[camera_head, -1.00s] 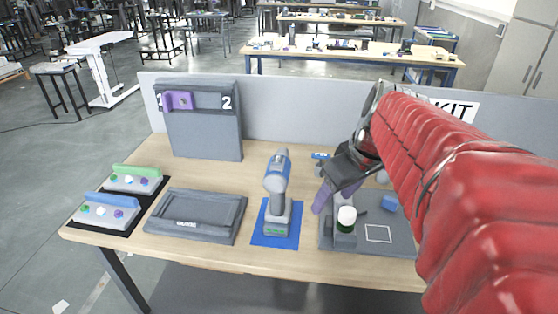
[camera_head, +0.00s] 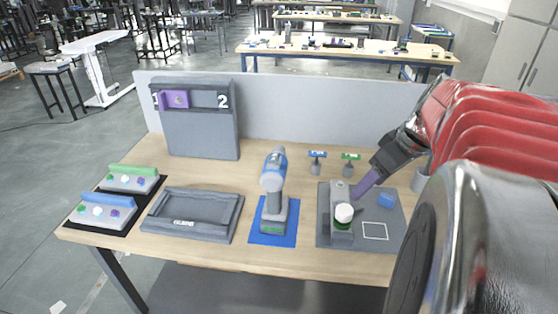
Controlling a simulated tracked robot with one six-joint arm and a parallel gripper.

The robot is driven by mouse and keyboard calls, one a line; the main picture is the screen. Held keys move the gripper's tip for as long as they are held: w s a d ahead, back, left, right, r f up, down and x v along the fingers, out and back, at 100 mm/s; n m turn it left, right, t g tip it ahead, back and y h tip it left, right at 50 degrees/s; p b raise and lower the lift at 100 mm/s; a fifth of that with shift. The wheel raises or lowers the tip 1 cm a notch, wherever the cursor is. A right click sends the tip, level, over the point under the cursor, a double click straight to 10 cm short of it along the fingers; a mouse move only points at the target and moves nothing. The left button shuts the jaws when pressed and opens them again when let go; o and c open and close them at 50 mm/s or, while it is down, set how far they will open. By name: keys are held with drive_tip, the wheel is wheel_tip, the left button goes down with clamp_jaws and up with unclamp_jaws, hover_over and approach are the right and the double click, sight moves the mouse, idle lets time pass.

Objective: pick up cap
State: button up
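A white round cap (camera_head: 344,212) sits on top of a short, dark and green upright piece. That piece stands on the grey work board (camera_head: 326,240) at the right of the table. My gripper (camera_head: 360,192), with purple fingers, points down and left, just to the upper right of the cap. It looks close to the cap, but I cannot tell whether it touches. The fingers overlap in this view, so their opening is hidden.
A blue block (camera_head: 386,200) and a white square outline lie on the board. A blue drill (camera_head: 273,180) stands upright on a blue mat (camera_head: 265,238) to the left. Small blue-topped (camera_head: 317,157) and green-topped (camera_head: 350,158) pieces stand behind. A grey tray (camera_head: 193,238) lies further left.

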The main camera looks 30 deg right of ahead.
hover_over(345, 209)
drive_tip(key=s, duration=0.3)
wheel_tip(345, 209, down, 7)
drive_tip(key=shift+w+d+f, duration=0.15)
drive_tip(key=shift+x, duration=2.55)
drive_tip(key=c, duration=1.2)
drive_tip(key=shift+c, duration=0.2)
wheel_tip(345, 209, up, 10)
